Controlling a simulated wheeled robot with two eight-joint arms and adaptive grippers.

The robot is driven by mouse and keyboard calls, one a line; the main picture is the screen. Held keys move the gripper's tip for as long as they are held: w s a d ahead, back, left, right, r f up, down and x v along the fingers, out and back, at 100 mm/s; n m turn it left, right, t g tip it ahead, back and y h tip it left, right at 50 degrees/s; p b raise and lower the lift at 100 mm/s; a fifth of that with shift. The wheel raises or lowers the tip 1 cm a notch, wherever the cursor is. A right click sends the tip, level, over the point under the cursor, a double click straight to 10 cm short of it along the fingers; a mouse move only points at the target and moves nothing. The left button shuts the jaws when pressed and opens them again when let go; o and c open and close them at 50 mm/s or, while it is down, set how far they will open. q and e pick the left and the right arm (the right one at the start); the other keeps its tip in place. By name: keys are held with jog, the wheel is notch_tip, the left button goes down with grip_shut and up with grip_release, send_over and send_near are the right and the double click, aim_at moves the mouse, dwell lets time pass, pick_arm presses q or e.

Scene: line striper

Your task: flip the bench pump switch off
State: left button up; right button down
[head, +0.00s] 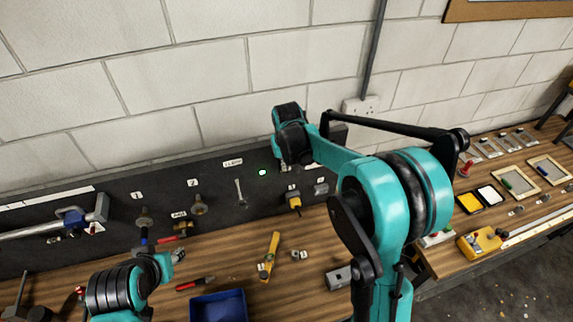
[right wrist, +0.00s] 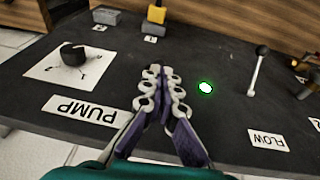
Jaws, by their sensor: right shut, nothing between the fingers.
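The pump switch (right wrist: 74,54) is a black knob on a white plate, at the left of the right wrist view. The upside-down PUMP label (right wrist: 79,109) is beside that plate. A lit green lamp (right wrist: 206,88) shows on the dark panel, and also in the head view (head: 262,172). My right gripper (right wrist: 163,72) is shut and empty, over the panel between the switch and the lamp, apart from the knob. In the head view my right gripper (head: 284,166) and arm hide the switch. My left gripper (head: 178,256) is low at the left, its finger gap unclear.
A FLOW label (right wrist: 267,139) and a metal lever (right wrist: 258,70) are right of the lamp in the wrist view. Valves (head: 145,217) line the panel. On the bench are a blue bin (head: 219,306), a yellow tool (head: 270,256) and a grey block (head: 339,278).

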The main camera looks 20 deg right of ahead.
jog(key=shift+s+f+t+b, duration=0.15)
jog(key=shift+f+t+b, duration=0.05)
jog(key=shift+t+b, duration=0.25)
jog(key=f+t+b, duration=0.1)
jog(key=t+b, duration=0.1)
jog(key=b, duration=0.1)
jog(key=s+f+t+b, duration=0.1)
jog(key=t+b, duration=0.2)
jog(key=s+f+t+b, duration=0.1)
jog(key=t+b, duration=0.1)
jog(key=b, duration=0.1)
jog(key=shift+s+f, duration=0.2)
jog(key=shift+f, duration=0.1)
dwell(0.6)
jog(key=shift+r+p, duration=0.4)
jog(key=shift+r, duration=0.4)
